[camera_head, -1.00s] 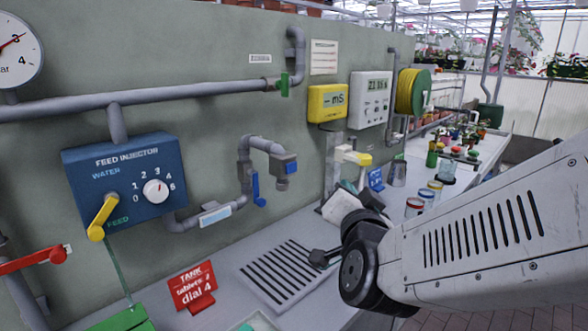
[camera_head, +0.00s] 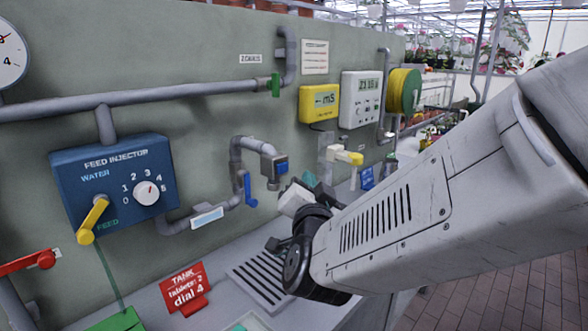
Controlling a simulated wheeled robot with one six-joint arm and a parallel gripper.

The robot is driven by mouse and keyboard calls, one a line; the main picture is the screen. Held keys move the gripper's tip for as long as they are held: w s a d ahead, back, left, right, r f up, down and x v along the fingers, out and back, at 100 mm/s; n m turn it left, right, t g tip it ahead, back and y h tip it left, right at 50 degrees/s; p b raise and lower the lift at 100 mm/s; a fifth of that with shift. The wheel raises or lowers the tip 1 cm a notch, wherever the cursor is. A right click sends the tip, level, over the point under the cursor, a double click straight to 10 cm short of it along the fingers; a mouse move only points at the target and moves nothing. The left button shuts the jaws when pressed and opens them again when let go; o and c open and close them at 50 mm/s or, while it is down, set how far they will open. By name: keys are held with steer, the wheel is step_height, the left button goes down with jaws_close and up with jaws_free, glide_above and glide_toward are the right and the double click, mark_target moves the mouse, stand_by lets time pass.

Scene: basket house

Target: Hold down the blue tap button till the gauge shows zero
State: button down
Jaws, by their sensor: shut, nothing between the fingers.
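The tap (camera_head: 268,158) is a grey bent pipe on the wall, with a dark grey head that bears a blue button (camera_head: 281,167). The round white gauge (camera_head: 9,58) is cut off at the upper left. Part of its red needle shows, but I cannot read it exactly. My wrist and forearm hide part of the bench.
A blue lever (camera_head: 250,189) hangs beside the tap. The blue feed injector (camera_head: 115,185) with yellow handle is at left, near a red lever (camera_head: 28,263). A red sign (camera_head: 185,288) stands on the bench, left of the drain grate (camera_head: 252,283). A yellow meter (camera_head: 319,103) is on the wall.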

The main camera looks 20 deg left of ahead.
steer(key=shift+w+a, duration=0.25)
steer(key=shift+a, duration=0.4)
steer(key=shift+w+a, duration=0.3)
steer(key=shift+a, duration=0.3)
steer(key=shift+w+a, duration=0.25)
steer(key=shift+a, duration=0.4)
stand_by(0.6)
steer(key=shift+w+a, duration=0.15)
steer(key=shift+a, duration=0.2)
steer(key=shift+w+a, duration=0.15)
steer(key=shift+a, duration=0.25)
stand_by(0.6)
steer(key=shift+d, duration=0.1)
stand_by(1.5)
steer(key=shift+s+d, duration=0.3)
steer(key=shift+d, duration=0.4)
steer(key=shift+d, duration=0.1)
steer(key=d, duration=0.1)
steer(key=s+d, duration=0.1)
steer(key=d, duration=0.1)
steer(key=s+d, duration=0.1)
steer(key=shift+d, duration=0.2)
